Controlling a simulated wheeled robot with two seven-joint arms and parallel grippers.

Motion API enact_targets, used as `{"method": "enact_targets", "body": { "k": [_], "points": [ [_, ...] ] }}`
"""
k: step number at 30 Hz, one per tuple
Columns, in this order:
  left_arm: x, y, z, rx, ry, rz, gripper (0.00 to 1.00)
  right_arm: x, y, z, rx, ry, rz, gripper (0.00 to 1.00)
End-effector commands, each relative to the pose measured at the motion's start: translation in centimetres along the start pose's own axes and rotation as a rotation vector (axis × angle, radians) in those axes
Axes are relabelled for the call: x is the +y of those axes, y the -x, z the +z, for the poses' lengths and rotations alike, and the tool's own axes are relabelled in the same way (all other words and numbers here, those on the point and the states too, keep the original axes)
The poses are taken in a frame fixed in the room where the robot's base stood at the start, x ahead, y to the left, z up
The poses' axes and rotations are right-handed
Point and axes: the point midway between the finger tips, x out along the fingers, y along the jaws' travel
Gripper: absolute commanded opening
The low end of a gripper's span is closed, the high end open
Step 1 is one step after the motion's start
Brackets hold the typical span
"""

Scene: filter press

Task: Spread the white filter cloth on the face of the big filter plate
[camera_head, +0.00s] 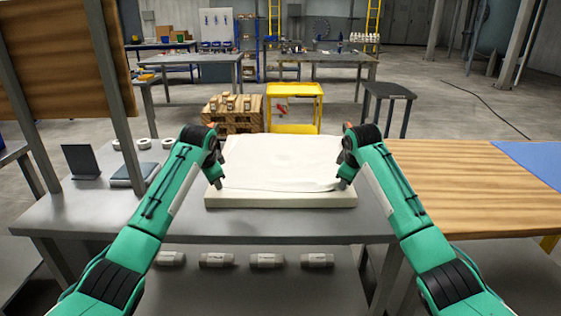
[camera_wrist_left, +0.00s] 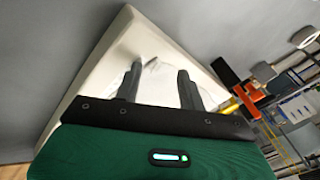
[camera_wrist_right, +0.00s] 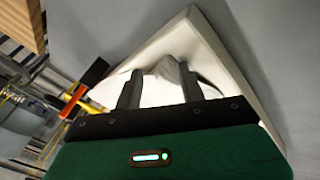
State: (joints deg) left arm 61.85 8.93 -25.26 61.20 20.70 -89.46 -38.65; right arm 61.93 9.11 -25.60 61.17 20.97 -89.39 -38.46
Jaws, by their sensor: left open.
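The big filter plate (camera_head: 280,201) is a thick, cream-coloured slab lying flat on the grey table. The white filter cloth (camera_head: 275,160) lies over most of its face, with wrinkles and an uneven front edge; a strip of plate shows at the front. My left gripper (camera_head: 217,183) is at the cloth's front left corner; in the left wrist view its fingers (camera_wrist_left: 159,70) are apart, over the plate. My right gripper (camera_head: 343,182) is at the front right corner; in the right wrist view its fingers (camera_wrist_right: 161,72) are apart, with raised cloth (camera_wrist_right: 168,70) showing between them.
A dark stand (camera_head: 81,160), a grey box (camera_head: 134,174) and white rolls (camera_head: 144,143) sit left on the table. A wooden-topped table (camera_head: 470,190) adjoins at right. A yellow cart (camera_head: 294,105) and wooden crate (camera_head: 233,113) stand behind. Grey cylinders (camera_head: 267,260) lie below.

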Motion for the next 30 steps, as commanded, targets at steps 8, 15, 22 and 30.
{"method": "enact_targets", "body": {
  "k": [8, 15, 22, 30],
  "points": [
    [-0.1, 4.6, 0.0, 0.002, 0.000, -0.005, 0.40, 0.1, 4.6, 0.0, 0.003, 0.000, 0.005, 0.40],
    [0.5, 8.4, 0.4, 0.003, 0.000, -0.005, 0.40, -0.5, 8.4, 0.4, 0.003, -0.001, 0.005, 0.40],
    [0.7, 10.1, 0.6, 0.001, 0.001, -0.004, 0.40, -0.7, 10.1, 0.6, 0.002, -0.001, 0.004, 0.40],
    [0.7, 10.1, 0.6, 0.001, 0.001, -0.004, 0.40, -0.7, 10.1, 0.6, 0.002, -0.001, 0.004, 0.40]
  ]
}}
